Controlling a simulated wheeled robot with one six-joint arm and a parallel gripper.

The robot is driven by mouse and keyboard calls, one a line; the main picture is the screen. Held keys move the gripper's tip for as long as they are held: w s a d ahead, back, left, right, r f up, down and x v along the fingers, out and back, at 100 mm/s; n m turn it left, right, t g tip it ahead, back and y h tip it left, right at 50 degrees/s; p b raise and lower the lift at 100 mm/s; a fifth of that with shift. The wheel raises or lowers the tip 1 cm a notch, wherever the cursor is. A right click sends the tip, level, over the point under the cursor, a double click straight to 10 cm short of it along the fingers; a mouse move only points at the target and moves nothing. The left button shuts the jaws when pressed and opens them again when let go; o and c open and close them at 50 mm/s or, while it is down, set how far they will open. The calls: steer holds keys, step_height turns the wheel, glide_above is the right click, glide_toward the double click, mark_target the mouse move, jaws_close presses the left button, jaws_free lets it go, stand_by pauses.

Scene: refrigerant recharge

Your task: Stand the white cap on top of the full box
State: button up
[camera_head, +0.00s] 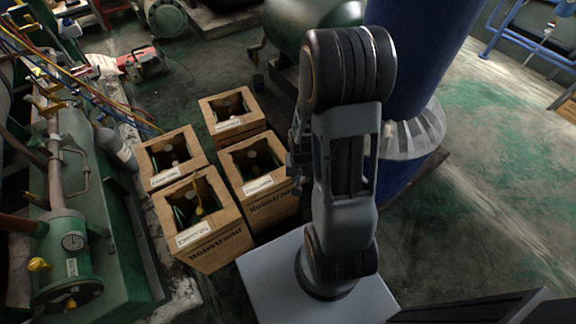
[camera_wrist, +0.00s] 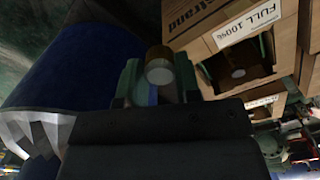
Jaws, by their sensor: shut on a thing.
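My gripper (camera_wrist: 157,82) is shut on a small round piece with a pale end, which appears to be the white cap (camera_wrist: 159,72), in the wrist view. In the head view my arm hides most of the gripper and the cap cannot be made out. The full box (camera_wrist: 205,42) is brown cardboard with a white "FULL 100%" label and a square opening in its top. In the wrist view it lies to the right of the held cap, apart from it. A dark cylinder shows inside its opening.
Several open cardboard boxes stand close together in the head view, including a front left one (camera_head: 217,246) whose label seems to read empty. A big blue column (camera_head: 425,50) with a grey flared collar (camera_head: 412,135) stands right. A green compressor (camera_head: 70,245) stands left.

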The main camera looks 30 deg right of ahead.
steer(key=w+f+b, duration=0.1)
steer(key=w+f, duration=0.2)
steer(key=w, duration=0.1)
steer(key=w+d+f+b, duration=0.1)
steer(key=w+f, duration=0.2)
steer(key=w, duration=0.1)
steer(key=w+f+b, duration=0.1)
steer(key=w+f, duration=0.2)
steer(key=w, duration=0.1)
steer(key=shift+d, duration=0.15)
steer(key=shift+w+f+b, duration=0.25)
steer(key=shift+f+b, duration=0.05)
steer(key=shift+b, duration=0.1)
steer(key=shift+w+f+b, duration=0.15)
steer(key=shift+f+b, duration=0.4)
steer(key=shift+f, duration=1)
steer(key=shift+f, duration=0.1)
steer(key=shift+f, duration=0.15)
steer(key=o, duration=0.9)
